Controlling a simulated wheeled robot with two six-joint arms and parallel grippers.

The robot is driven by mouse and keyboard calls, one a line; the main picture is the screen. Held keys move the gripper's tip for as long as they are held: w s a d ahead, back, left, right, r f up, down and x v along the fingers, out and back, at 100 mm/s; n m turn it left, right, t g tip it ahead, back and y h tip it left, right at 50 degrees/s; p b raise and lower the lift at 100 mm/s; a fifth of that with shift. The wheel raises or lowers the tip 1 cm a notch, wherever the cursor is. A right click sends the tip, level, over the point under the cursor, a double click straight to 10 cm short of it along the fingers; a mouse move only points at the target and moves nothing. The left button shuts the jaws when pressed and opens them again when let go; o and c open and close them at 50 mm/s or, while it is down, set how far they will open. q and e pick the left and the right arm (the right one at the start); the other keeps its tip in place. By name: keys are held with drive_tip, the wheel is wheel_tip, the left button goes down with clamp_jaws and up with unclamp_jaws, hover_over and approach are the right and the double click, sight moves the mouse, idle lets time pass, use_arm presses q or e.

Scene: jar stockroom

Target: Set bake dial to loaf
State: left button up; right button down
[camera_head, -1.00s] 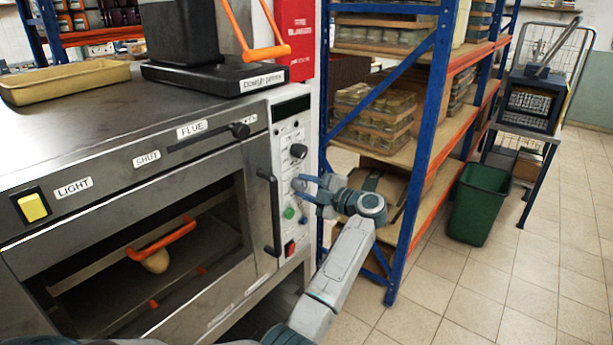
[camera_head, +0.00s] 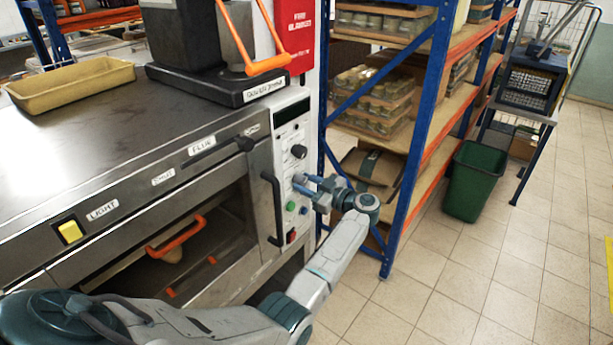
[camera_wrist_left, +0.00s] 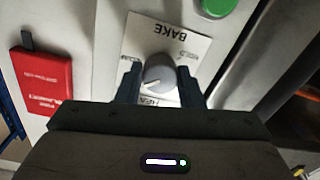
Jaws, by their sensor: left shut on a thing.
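The bake dial (camera_wrist_left: 159,73) is a grey knob on a white plate marked BAKE, upside down in the left wrist view. A pale line on the knob points toward the lower left of that picture. Labels around it are partly hidden and hard to read. My left gripper (camera_wrist_left: 162,88) is shut on the dial, with a dark finger on either side. In the head view my left gripper (camera_head: 305,185) is at the oven's control panel (camera_head: 290,128), and the dial is hidden there. My right gripper is in neither view.
A black knob (camera_head: 298,152) sits above my gripper and a green button (camera_head: 291,206) below. The oven's door handle (camera_head: 273,208) stands out to the left. A blue-posted shelf (camera_head: 409,150) is close on the right. A green bin (camera_head: 474,182) stands beyond it.

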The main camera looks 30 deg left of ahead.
use_arm(q)
drive_tip(key=m, duration=0.2)
drive_tip(key=shift+m, duration=0.4)
drive_tip(key=shift+f+m, duration=0.1)
drive_tip(key=shift+m, duration=2)
drive_tip(key=o, duration=1)
